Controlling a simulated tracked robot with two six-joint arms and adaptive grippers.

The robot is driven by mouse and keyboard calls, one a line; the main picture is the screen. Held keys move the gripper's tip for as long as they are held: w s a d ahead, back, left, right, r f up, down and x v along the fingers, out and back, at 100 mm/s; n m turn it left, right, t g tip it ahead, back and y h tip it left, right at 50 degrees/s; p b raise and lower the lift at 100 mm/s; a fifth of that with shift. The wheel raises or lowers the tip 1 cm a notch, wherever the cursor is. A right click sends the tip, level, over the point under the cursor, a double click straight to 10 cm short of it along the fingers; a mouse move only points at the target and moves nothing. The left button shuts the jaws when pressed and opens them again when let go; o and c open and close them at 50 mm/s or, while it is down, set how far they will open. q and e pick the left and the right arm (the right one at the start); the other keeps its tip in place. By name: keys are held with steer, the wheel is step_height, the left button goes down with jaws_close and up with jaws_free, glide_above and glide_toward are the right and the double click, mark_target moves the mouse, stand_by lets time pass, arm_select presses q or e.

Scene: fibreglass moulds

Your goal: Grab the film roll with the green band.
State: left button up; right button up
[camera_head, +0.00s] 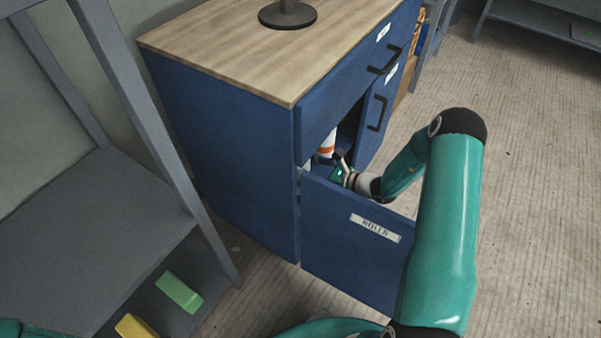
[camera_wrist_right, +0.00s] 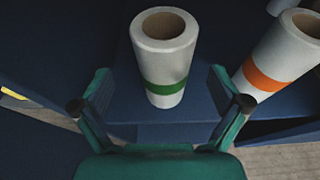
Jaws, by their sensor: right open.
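The film roll with the green band (camera_wrist_right: 165,58) is a white hollow tube, standing upright in the right wrist view. My right gripper (camera_wrist_right: 160,73) is open, with one finger on each side of the roll in the picture and visible gaps to it. In the head view my right gripper (camera_head: 340,168) is at the open drawer (camera_head: 350,235), just behind its front. I cannot make out the green-banded roll there. My left gripper is not in view.
A white roll with an orange band (camera_wrist_right: 262,72) stands close to the right finger; it also shows in the head view (camera_head: 327,146). Part of another roll (camera_wrist_right: 283,6) is at the top right. The blue cabinet (camera_head: 225,150) and grey shelf (camera_head: 95,215) flank the drawer's left.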

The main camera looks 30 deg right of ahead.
steer(key=x, duration=0.6)
steer(key=shift+w+d+r+b, duration=0.2)
steer(key=shift+d+b, duration=0.1)
steer(key=c, duration=1.7)
steer(key=shift+o, duration=0.2)
steer(key=shift+r, duration=0.1)
